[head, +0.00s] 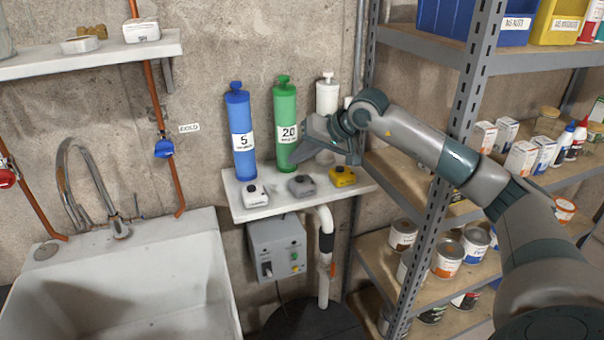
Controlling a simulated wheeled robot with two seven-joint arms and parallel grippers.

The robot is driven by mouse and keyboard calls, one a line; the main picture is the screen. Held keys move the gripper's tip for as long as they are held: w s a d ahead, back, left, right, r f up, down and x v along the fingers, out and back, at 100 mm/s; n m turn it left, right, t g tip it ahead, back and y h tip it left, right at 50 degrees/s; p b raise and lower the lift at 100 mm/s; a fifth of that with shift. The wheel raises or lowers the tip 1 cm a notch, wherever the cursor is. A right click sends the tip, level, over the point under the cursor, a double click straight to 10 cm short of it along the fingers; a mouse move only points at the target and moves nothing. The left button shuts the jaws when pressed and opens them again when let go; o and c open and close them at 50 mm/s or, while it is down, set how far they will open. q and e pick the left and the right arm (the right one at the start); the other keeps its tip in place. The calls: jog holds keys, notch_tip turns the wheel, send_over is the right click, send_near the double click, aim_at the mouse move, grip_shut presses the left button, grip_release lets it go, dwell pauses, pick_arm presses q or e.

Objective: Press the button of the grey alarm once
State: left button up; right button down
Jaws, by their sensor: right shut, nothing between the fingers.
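The grey alarm (302,187) is a small box with a raised button on top. It sits on the small white shelf (282,211), between a white alarm (255,195) and a yellow alarm (342,177). My right gripper (294,160) is shut and empty, with its fingertips pointing down and left. In the picture it shows just above the grey alarm, in front of the green cylinder; I see no contact with the alarm. My left gripper is out of view.
A blue cylinder (240,135), a green cylinder (285,110) and a white cylinder (327,92) stand behind the alarms. A grey switch box (276,247) is below the shelf. A sink (120,275) is at left, and metal shelving (455,130) at right.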

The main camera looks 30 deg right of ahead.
pick_arm(q)
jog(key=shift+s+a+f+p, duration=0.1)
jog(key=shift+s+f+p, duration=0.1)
jog(key=shift+p, duration=0.1)
pick_arm(e)
jog(key=shift+w+a+r, duration=0.15)
jog(key=shift+r, duration=0.2)
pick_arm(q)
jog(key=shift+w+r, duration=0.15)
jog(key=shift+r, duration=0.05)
pick_arm(e)
jog(key=shift+a+r, duration=0.1)
jog(key=shift+r, duration=0.05)
